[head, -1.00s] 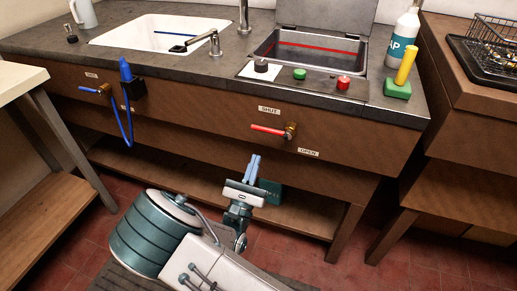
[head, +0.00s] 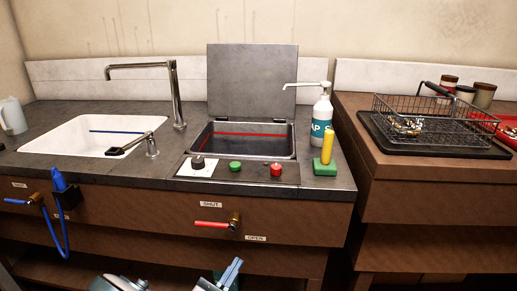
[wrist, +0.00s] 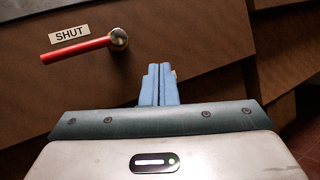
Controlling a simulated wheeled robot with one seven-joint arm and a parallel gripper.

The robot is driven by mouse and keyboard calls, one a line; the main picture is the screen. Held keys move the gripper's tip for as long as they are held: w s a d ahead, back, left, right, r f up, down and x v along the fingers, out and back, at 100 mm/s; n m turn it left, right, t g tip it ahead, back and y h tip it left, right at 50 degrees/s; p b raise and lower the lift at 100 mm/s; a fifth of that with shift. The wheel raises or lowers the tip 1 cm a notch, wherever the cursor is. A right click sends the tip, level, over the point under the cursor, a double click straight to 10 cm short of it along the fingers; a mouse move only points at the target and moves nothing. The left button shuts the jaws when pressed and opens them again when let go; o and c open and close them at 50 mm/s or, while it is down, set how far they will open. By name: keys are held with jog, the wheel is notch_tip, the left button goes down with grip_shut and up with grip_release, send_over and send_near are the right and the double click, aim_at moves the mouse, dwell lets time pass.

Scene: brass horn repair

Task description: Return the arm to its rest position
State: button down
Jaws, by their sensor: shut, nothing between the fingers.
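My gripper (head: 230,274) shows at the bottom edge of the head view, in front of the cabinet and below the red-handled valve. Its blue fingers are together with nothing between them; they also show in the wrist view (wrist: 159,86). The red valve handle (head: 211,225) lies roughly level, pointing left from its brass body, between a SHUT label above and an OPEN label below right. In the wrist view the red handle (wrist: 75,49) is at upper left, apart from my fingers. Most of my arm is out of the head view.
The counter holds a white sink (head: 88,142), a lidded metal basin (head: 252,141) with its lid raised, a soap bottle (head: 322,118) and a green block (head: 325,168) with a yellow handle. A blue hose (head: 62,225) hangs at left. A wire basket (head: 440,120) stands at right.

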jog(key=s+d+r+m+g+p, duration=0.35)
jog(key=d+r+m+g, duration=0.25)
jog(key=d+m+g, duration=0.35)
jog(key=s+d+r+m+g+p, duration=0.3)
jog(key=d+r+m+g+p, duration=0.25)
jog(key=d+g, duration=0.55)
jog(key=s+r+m+t+y+p, duration=0.2)
jog(key=r+m+y, duration=0.4)
jog(key=r, duration=0.3)
jog(key=s+d+r+m+t+y+p, duration=0.1)
jog(key=s+r+m+y+p, duration=0.3)
jog(key=r, duration=0.5)
jog(key=m+t+y+p, duration=0.1)
jog(key=m+y+p, duration=0.1)
jog(key=p, duration=0.1)
jog(key=shift+d+r, duration=0.15)
jog(key=shift+r, duration=0.05)
jog(key=shift+s, duration=0.1)
